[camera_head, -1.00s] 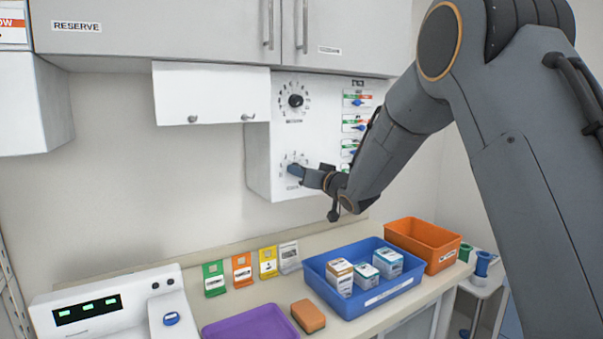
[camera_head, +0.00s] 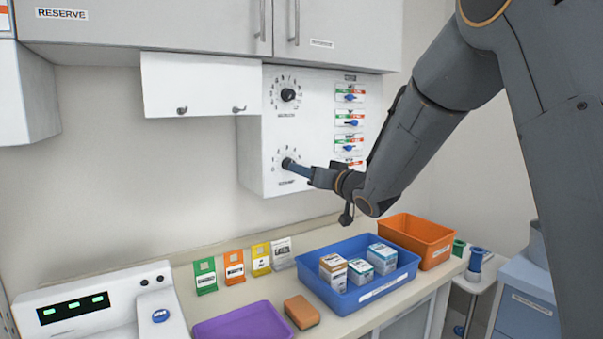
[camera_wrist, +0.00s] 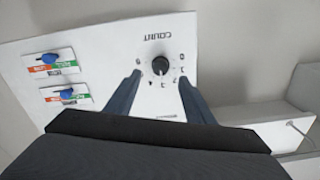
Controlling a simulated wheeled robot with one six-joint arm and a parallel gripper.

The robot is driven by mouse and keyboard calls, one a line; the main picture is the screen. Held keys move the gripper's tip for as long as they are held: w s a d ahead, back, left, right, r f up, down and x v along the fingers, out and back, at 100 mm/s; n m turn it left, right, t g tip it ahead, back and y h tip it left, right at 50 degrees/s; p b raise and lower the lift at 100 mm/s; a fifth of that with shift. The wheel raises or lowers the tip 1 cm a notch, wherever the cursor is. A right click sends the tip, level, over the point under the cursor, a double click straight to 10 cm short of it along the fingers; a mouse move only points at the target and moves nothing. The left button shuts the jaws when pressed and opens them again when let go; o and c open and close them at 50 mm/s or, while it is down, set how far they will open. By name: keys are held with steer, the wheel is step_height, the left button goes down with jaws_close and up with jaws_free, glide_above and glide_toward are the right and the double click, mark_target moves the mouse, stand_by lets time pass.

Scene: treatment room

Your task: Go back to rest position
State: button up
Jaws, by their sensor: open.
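My gripper (camera_head: 294,167) is in front of the white wall panel (camera_head: 254,150), at its lower dial (camera_head: 286,162). In the wrist view the two blue fingers (camera_wrist: 160,84) stand apart, open and empty. The black dial knob (camera_wrist: 160,65) shows between and just beyond the fingertips, with numbers around it and an upside-down COUNT label. I see no finger touching the knob. In the head view the fingers partly cover the lower dial's right side. The arm reaches in from the right.
An upper dial (camera_head: 288,95) and several blue switches (camera_head: 351,97) share the panel. Below are a blue bin (camera_head: 350,300) with boxes, an orange bin (camera_head: 420,232), an orange sponge (camera_head: 302,312) and a purple tray (camera_head: 245,325). A white flap box (camera_head: 195,85) hangs left of the panel.

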steer(key=shift+s+d, duration=0.15)
steer(key=shift+s, duration=0.05)
steer(key=s+d+f+m+g+h, duration=0.2)
steer(key=s+d+f+g+h, duration=0.15)
steer(key=s+d+f, duration=0.45)
steer(key=s+d+f+m+g+h, duration=0.1)
steer(key=s+d+f+g+h, duration=0.1)
steer(key=s+d+f+h, duration=0.45)
steer(key=s+d+f+g, duration=0.2)
steer(key=s+f+g, duration=0.2)
steer(key=s+f, duration=0.3)
steer(key=s+d+f+g, duration=0.2)
steer(key=s+f+g, duration=0.2)
steer(key=s, duration=1.3)
step_height(320, 180, down, 3)
steer(key=shift+s+d+m, duration=0.2)
steer(key=shift+d+m, duration=0.15)
steer(key=shift+m, duration=0.05)
